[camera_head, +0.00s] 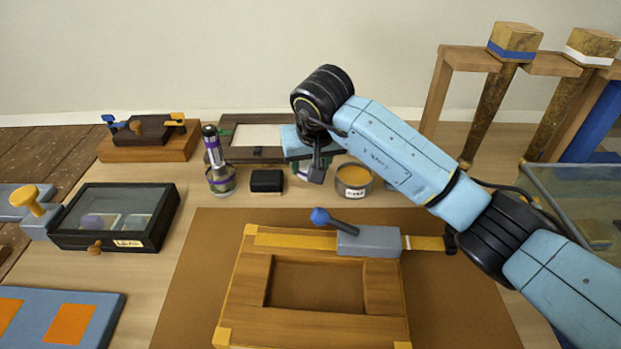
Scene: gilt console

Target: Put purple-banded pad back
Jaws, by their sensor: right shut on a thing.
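I cannot make out a purple-banded pad for certain. A grey cylinder with purple bands and a dark top (211,146) stands upright in a small purple-banded jar (221,185) at the back left of the mat. My right gripper (316,172) hangs above the table behind the wooden frame, between a black block and an ochre tin. It is shut on a small whitish-green thing, mostly hidden by the fingers, so I cannot tell its band. Two blocks, one blue-banded (513,48) and one white-banded (588,50), sit on a wooden rack (471,59). My left gripper is not in view.
A wooden frame (240,290) with a blue-knobbed grey clamp (368,241) lies on the brown mat (190,290). A black block (266,181) and an ochre tin (353,187) stand behind. A glass-lidded black box (166,225) is at left; a glass case (570,185) is at right.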

